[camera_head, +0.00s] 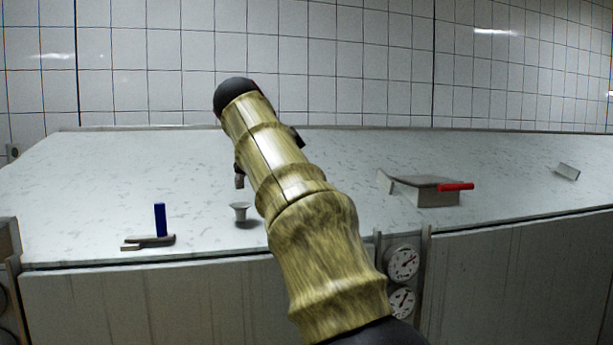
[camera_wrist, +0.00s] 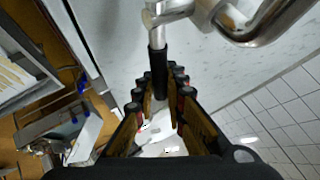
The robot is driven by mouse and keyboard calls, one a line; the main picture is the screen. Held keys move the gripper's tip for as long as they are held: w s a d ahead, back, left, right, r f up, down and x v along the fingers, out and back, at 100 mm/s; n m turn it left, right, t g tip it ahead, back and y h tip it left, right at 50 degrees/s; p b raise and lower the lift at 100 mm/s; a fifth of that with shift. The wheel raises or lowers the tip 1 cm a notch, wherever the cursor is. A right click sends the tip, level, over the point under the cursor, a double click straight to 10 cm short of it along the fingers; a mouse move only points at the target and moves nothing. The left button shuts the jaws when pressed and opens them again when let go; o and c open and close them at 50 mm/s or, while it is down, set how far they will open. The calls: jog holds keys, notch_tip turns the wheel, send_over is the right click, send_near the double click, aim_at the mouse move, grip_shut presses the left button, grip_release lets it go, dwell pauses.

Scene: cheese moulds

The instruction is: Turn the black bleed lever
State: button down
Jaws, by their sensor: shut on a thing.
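The black bleed lever (camera_wrist: 158,62) shows in the wrist view as a short black grip on a bright metal stem. It stands between the two fingers of my gripper (camera_wrist: 158,86), which is shut on it. The metal valve body and a curved pipe (camera_wrist: 255,30) lie just past the lever. In the head view my arm hides the lever and most of my gripper. A small grey piece (camera_head: 239,181) shows at the arm's left edge; I cannot tell if it is part of the valve.
A small metal funnel-like cup (camera_head: 240,210) stands on the pale counter (camera_head: 330,160), left of my arm. Gauges (camera_head: 402,262) are on the front panel.

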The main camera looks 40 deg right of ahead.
jog(key=shift+s+d+f+m+t+y+p, duration=0.15)
jog(key=shift+f+m+t+y+p, duration=0.3)
jog(key=shift+f+y, duration=0.8)
jog(key=c, duration=1.8)
grip_release()
jog(key=shift+v, duration=3.8)
jog(key=shift+d, duration=0.2)
